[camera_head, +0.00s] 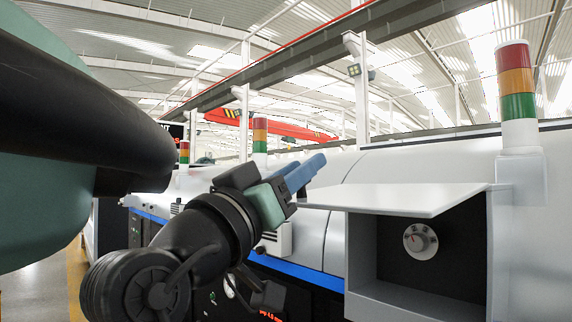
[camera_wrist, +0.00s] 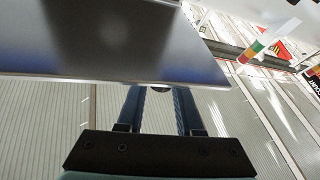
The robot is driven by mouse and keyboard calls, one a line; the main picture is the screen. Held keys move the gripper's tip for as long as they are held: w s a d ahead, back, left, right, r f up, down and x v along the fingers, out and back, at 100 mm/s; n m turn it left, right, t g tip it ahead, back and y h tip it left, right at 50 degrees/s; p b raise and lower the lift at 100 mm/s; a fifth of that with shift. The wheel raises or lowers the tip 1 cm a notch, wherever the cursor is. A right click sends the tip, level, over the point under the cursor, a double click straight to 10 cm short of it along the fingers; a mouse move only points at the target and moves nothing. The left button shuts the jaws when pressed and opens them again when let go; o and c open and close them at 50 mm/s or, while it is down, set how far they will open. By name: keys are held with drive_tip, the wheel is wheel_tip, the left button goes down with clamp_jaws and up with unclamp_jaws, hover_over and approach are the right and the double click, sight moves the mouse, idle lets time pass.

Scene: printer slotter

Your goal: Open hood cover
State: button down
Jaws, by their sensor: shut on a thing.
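The hood cover (camera_head: 400,198) is a flat white panel, raised to about level above the opened dark recess of the machine. In the wrist view the hood cover (camera_wrist: 90,45) fills the upper left as a blue-grey plate with a dark shadow on it. My gripper (camera_head: 312,168), with blue fingers, is at the cover's left front corner. In the wrist view my gripper (camera_wrist: 160,92) has its fingertips at the cover's edge, shut on it, with a small round part between them. The exact contact is partly hidden.
Inside the recess is a round dial (camera_head: 420,241) on a dark panel. A red, orange and green signal tower (camera_head: 517,85) stands to the right of the cover. The white machine body (camera_head: 310,235) runs along behind my gripper. Open floor (camera_head: 45,275) lies at the lower left.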

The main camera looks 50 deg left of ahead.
drive_tip(key=shift+w+r+h, duration=0.1)
drive_tip(key=shift+r+h, duration=0.2)
drive_tip(key=shift+w+f, duration=0.1)
drive_tip(key=shift+f, duration=0.05)
drive_tip(key=c, duration=0.6)
unclamp_jaws()
drive_tip(key=shift+d, duration=0.15)
drive_tip(key=shift+g, duration=0.3)
